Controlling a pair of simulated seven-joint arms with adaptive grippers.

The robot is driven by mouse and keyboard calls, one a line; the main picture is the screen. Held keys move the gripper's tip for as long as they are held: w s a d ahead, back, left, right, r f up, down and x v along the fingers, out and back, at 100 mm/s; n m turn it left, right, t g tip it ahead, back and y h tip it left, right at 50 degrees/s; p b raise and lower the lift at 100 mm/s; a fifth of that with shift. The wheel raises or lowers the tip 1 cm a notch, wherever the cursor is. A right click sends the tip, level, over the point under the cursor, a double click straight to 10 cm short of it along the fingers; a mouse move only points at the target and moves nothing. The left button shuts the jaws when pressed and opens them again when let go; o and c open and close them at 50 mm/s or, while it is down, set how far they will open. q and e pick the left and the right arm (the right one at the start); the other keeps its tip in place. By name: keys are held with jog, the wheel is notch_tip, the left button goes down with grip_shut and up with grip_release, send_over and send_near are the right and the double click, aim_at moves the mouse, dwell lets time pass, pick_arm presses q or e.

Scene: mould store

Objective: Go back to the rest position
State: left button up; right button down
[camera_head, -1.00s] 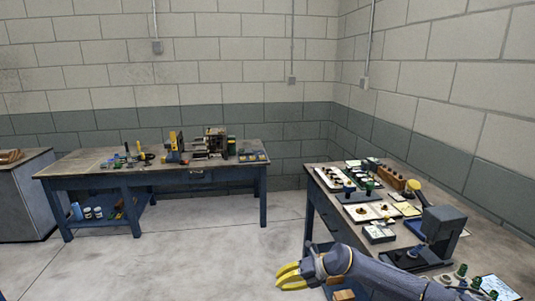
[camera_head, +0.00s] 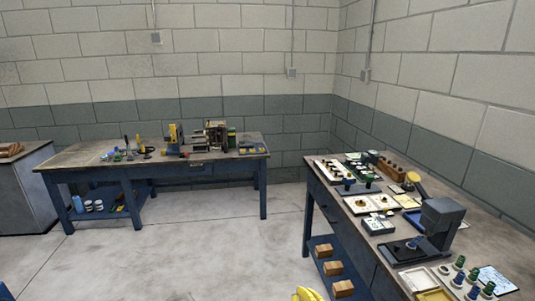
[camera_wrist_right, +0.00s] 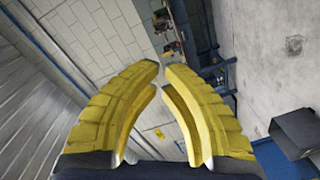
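My right gripper (camera_head: 305,294) shows at the bottom edge of the head view, only the tops of its yellow fingers in the picture. It hangs in front of the right bench, to the left of its lower shelf. In the right wrist view my right gripper (camera_wrist_right: 161,70) has two curved yellow fingers with a narrow gap between the tips. Nothing is between them. My left gripper is not in view.
The right bench (camera_head: 471,239) carries trays, small parts and a dark grey device (camera_head: 438,222); wooden blocks (camera_head: 329,268) lie on its lower shelf. A blue-legged bench (camera_head: 85,158) with tools stands at the back wall. The floor (camera_head: 190,250) between is clear.

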jog(key=s+d+f+m+g+h, duration=0.2)
jog(key=s+d+f+g+h, duration=0.1)
jog(key=s+d, duration=0.5)
jog(key=s+d+f+m+g+h, duration=0.2)
jog(key=s+d+f+m+g, duration=0.3)
jog(key=s, duration=0.6)
jog(key=s+d+f+g+h, duration=0.2)
jog(key=s+d+h, duration=0.1)
jog(key=s+d, duration=0.6)
jog(key=s+a+f+g+y, duration=0.1)
jog(key=s+a+f+y, duration=0.15)
jog(key=f, duration=1.35)
jog(key=s+a+f+g+y, duration=0.15)
jog(key=a+f, duration=0.25)
jog(key=f, duration=1.2)
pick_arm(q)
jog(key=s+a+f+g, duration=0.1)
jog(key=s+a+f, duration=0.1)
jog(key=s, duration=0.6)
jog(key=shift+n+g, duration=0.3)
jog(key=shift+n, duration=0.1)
pick_arm(e)
jog(key=s+f+m+g+y, duration=0.1)
jog(key=s+f+m+g, duration=0.2)
jog(key=s+f, duration=1.6)
jog(key=shift+s+f+m, duration=0.25)
jog(key=shift+s+m, duration=0.05)
jog(key=shift+s, duration=0.3)
jog(key=shift+d, duration=0.1)
